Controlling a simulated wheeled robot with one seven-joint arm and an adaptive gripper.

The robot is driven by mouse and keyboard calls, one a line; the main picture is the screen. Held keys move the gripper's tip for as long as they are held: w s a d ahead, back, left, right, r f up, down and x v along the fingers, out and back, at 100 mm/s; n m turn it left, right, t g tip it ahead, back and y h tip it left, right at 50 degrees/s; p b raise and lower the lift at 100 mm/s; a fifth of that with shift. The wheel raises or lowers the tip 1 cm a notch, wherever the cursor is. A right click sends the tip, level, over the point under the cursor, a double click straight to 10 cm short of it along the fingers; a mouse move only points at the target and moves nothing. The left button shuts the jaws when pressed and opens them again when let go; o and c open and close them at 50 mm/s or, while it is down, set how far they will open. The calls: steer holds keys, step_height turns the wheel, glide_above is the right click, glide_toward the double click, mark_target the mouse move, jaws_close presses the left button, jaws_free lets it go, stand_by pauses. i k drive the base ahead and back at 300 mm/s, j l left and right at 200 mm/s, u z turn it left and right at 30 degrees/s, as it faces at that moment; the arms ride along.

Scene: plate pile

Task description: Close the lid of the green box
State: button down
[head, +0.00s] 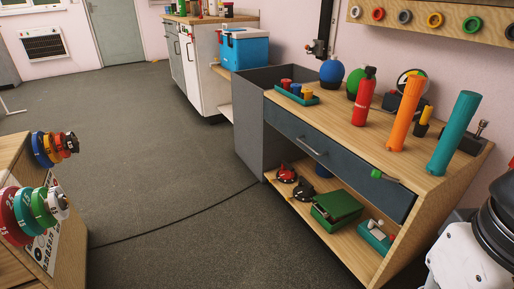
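The green box (337,209) sits on the lower wooden shelf of the workbench at the right of the head view, below the drawer. Its broad dark green top faces up toward me, and a lighter spot shows near its front left side. At this size I cannot tell how far its lid stands open. My gripper is not in view. Only white and black parts of my arm show in the bottom right corner, apart from the box.
The workbench top (344,134) above the box holds a red extinguisher (365,96) and orange and teal cylinders. Red and dark items (287,173) lie left of the box, a teal case (376,237) right. A plate stand (28,232) is at left. The floor between is clear except a cable.

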mark_target(338, 203)
steer(key=i+l+u, duration=0.1)
steer(key=u, duration=0.3)
steer(key=i+l+u, duration=0.15)
steer(key=u, duration=0.2)
steer(key=i+l+u, duration=0.1)
steer(key=l+u, duration=0.15)
steer(key=u, duration=0.15)
steer(key=i+l+u, duration=0.1)
steer(key=u, duration=0.25)
steer(key=l, duration=0.45)
steer(key=i+l, duration=0.15)
steer(key=l, duration=0.3)
